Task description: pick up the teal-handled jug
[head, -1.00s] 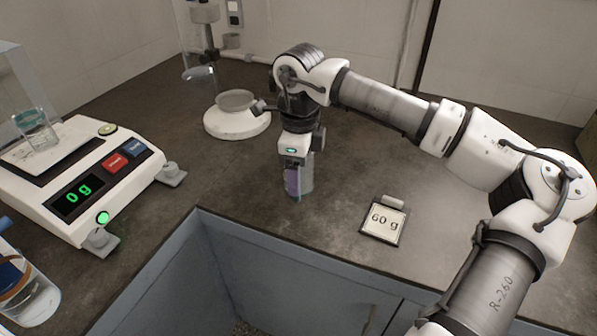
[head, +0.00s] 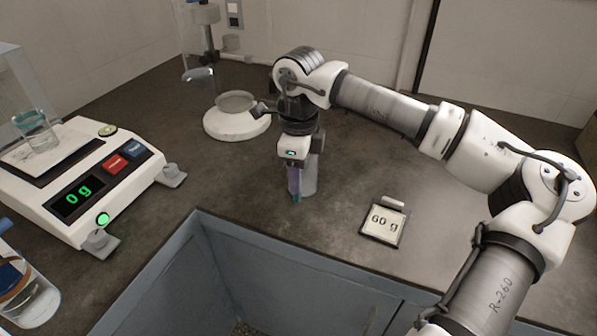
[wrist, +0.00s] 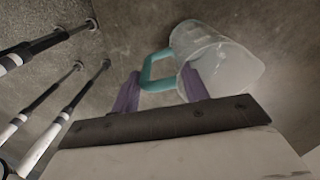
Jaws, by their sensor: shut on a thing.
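The teal-handled jug (head: 310,180) is a clear, see-through vessel. It stands upright on the dark counter, partly hidden behind my gripper (head: 294,190) in the head view. In the wrist view the clear jug body (wrist: 215,58) is at the upper right. Its squared teal handle (wrist: 150,70) reaches left, between the two purple fingers of my gripper (wrist: 161,74). My gripper is shut on the handle, with one finger on each side of it. The jug's base seems to rest on the counter.
A scale (head: 85,185) reading 0 g with a glass beaker (head: 35,130) on it stands left. Behind is a round white base (head: 237,122) with a shallow dish. A "60 g" card (head: 384,222) lies right of the jug. An open recess (head: 230,285) is in front.

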